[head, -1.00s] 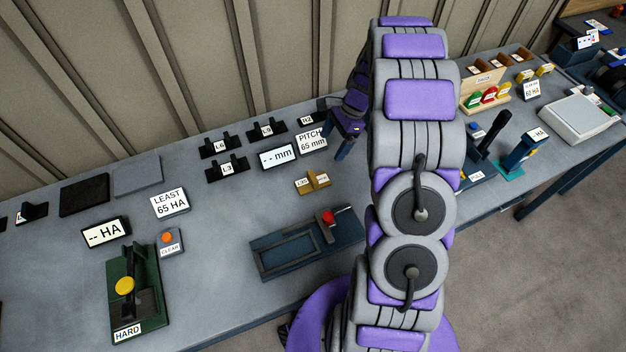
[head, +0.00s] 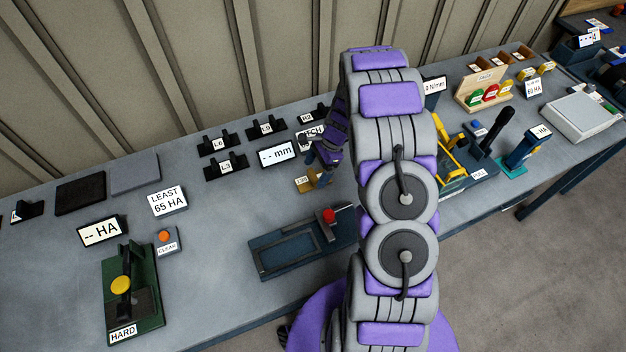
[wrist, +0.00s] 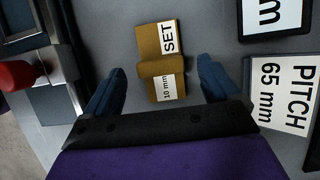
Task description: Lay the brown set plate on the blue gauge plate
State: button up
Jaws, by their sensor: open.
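The brown set plate (wrist: 150,42) lies on the bench, with a raised crosspiece and white labels "SET" and "10 mm". In the head view the set plate (head: 302,184) is partly hidden by my gripper (head: 322,166). In the wrist view my gripper (wrist: 161,68) is open, with one blue finger to each side of the set plate and gaps between. A dark blue plate with a rectangular recess and a red knob, apparently the blue gauge plate (head: 262,259), lies nearer the bench's front edge. Part of it shows at the wrist view's left edge (wrist: 62,60).
A "-- mm" display (head: 278,153) and a partly covered "PITCH 65 mm" sign (wrist: 284,92) stand close to the set plate. Several black holders (head: 225,164) stand behind. A green HARD press (head: 145,290) is at left.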

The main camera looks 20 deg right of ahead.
aim_at(314, 174)
jog(key=x, duration=0.3)
jog(key=shift+w+f, duration=0.1)
grip_shut()
dwell(0.7)
